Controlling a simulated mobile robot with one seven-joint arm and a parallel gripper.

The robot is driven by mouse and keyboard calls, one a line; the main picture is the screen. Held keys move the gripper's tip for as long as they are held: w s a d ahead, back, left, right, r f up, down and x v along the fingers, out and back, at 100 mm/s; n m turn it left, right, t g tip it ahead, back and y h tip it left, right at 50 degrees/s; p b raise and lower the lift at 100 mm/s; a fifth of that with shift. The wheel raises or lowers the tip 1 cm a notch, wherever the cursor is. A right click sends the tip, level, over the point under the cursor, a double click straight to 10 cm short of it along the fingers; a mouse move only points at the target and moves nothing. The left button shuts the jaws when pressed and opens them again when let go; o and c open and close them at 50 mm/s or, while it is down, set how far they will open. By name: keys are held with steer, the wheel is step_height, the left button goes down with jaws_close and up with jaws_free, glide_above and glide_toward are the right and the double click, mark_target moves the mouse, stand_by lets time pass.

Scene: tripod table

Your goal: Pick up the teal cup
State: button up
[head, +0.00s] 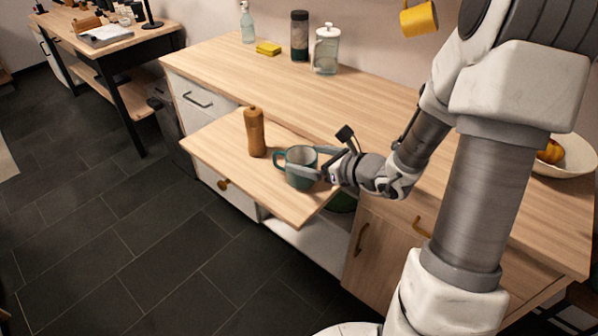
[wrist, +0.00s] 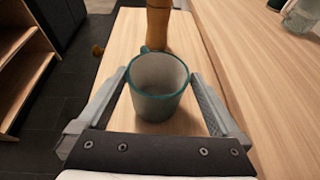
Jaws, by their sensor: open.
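The teal cup (head: 298,167) stands upright on a pulled-out wooden board (head: 222,160) below the counter. It is pale inside with a teal rim, and its handle is on the far side in the wrist view. My gripper (head: 308,162) is open at the cup. In the wrist view, the cup (wrist: 158,100) stands between the two fingers of my gripper (wrist: 160,80), one on each side. A narrow gap shows on each side near the rim. The cup's lower part shows down to the board.
A wooden pepper mill (head: 254,133) stands on the board just behind the cup; it also shows in the wrist view (wrist: 158,25). The counter (head: 290,105) edge rises alongside the board. The board's left part is free.

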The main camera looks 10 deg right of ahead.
mark_target(292, 151)
steer(key=shift+b+x, duration=0.65)
steer(key=shift+x, duration=2.35)
steer(key=shift+s+r, duration=0.1)
steer(key=c, duration=1.3)
steer(key=shift+r+p, duration=0.3)
steer(key=shift+r, duration=0.35)
step_height(292, 151, up, 3)
steer(key=shift+p, duration=0.6)
steer(key=s+d+r+p, duration=0.1)
steer(key=s+d+r, duration=0.1)
steer(key=d, duration=0.1)
steer(key=s+d+r+p, duration=0.1)
steer(key=d+r, duration=0.1)
steer(key=d, duration=0.1)
steer(key=s+d+r+p, duration=0.1)
steer(key=s+d+r, duration=0.1)
steer(key=d, duration=0.2)
steer(key=shift+s+d+r, duration=0.1)
steer(key=shift+s+r, duration=0.2)
steer(key=shift+r, duration=0.05)
